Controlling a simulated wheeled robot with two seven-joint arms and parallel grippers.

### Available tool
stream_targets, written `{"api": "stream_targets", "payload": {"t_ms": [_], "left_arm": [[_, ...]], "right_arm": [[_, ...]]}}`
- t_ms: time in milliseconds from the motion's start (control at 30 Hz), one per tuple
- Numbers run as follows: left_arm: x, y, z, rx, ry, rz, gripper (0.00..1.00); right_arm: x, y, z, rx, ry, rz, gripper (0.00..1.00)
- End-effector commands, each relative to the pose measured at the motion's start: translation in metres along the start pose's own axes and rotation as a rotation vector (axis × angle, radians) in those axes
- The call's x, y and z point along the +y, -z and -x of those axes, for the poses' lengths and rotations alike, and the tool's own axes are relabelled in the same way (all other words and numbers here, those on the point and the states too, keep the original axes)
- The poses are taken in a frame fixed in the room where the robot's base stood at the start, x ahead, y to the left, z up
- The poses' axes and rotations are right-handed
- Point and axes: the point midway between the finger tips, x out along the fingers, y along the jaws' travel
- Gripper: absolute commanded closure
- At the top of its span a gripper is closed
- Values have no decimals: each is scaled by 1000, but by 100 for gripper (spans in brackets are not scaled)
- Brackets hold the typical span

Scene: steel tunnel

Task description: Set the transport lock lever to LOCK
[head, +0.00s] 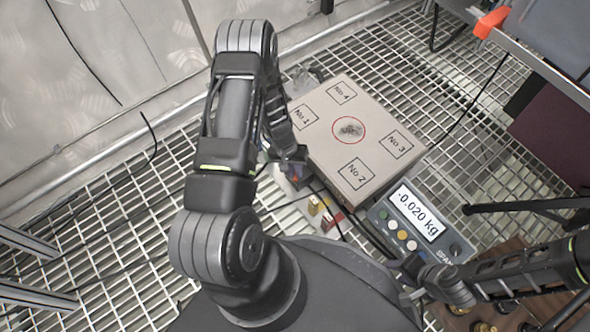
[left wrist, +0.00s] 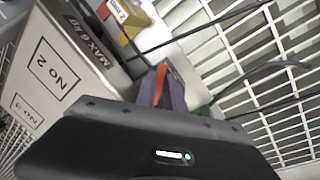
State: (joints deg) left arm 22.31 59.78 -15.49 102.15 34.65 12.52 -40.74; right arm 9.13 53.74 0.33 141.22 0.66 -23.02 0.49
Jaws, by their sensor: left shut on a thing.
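The scale's beige weighing plate (head: 345,130) carries marked squares No 1 to No 4 and a red circle. My left gripper (head: 294,168) is down at the plate's near left side. In the left wrist view its two fingers (left wrist: 161,90) are shut on a thin orange-red piece, which looks like the transport lock lever (left wrist: 161,78). The lever is mostly hidden by the fingers, and I cannot read its position. In the head view my gripper hides it. My right gripper (head: 452,290) is low at the right, near the display, its jaws unclear.
The display unit (head: 418,218) reads -0.020 kg. Brass weights (head: 482,326) are at the lower right. The floor is open steel grating with dark cables across it.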

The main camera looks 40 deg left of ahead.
Motion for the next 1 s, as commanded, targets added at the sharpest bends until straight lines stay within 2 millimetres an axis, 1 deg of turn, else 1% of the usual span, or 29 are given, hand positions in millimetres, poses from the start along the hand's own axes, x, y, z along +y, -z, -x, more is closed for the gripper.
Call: {"api": "stream_targets", "payload": {"t_ms": [367,567,767,1000], "left_arm": [[0,0,0,2,0,9,100],[3,0,0,12,-1,57,100],[6,0,-1,33,-1,162,100],[14,1,-2,70,-1,351,100]], "right_arm": [[0,0,0,0,0,0,64],[0,0,0,0,0,0,64],[0,0,0,0,0,0,64],[0,0,-1,0,0,0,64]]}}
